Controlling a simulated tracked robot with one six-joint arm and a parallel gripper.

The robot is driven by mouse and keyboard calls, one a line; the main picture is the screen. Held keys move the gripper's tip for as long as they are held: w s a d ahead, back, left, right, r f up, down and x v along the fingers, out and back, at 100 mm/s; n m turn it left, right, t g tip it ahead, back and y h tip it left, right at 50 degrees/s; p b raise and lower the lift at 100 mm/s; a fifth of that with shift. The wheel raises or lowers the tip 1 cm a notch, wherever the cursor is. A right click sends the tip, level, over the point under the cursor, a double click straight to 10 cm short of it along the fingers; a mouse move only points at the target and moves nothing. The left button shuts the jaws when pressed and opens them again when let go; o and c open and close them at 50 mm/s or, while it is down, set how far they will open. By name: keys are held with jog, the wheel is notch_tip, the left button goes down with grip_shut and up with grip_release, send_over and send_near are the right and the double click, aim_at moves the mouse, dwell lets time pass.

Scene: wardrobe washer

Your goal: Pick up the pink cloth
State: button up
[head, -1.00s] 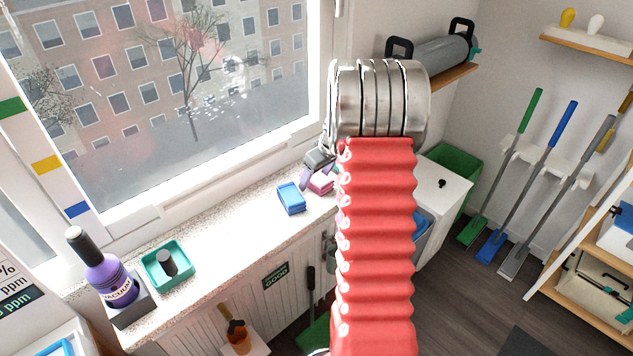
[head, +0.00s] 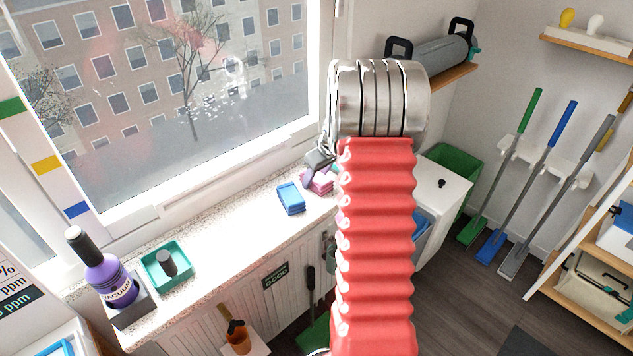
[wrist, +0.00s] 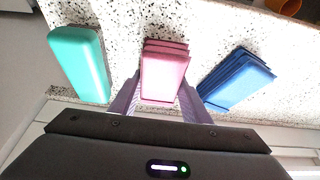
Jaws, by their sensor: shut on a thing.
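A folded pink cloth (wrist: 163,75) lies on the speckled counter in the wrist view, in the middle, with several layers showing. My gripper (wrist: 160,103) has its two purple fingers on either side of the cloth's near end and is shut on it. In the head view the pink cloth (head: 320,182) shows at the counter's far end beside my gripper (head: 310,178), partly hidden by my red arm. I cannot tell whether the cloth is clear of the counter.
A stack of blue cloths (wrist: 238,79) lies just right of the pink cloth in the wrist view, and a teal rounded object (wrist: 79,64) lies to its left. A teal tray (head: 167,268) and a purple vacuum bottle (head: 108,272) stand at the counter's near end.

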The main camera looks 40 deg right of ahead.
jog(key=shift+r, duration=0.1)
notch_tip(320, 180, up, 10)
dwell(0.6)
dwell(0.4)
jog(key=o, duration=0.6)
jog(key=shift+c, duration=0.2)
jog(key=c, duration=0.4)
jog(key=shift+c, duration=0.2)
jog(key=shift+f, duration=5.05)
jog(key=o, duration=1)
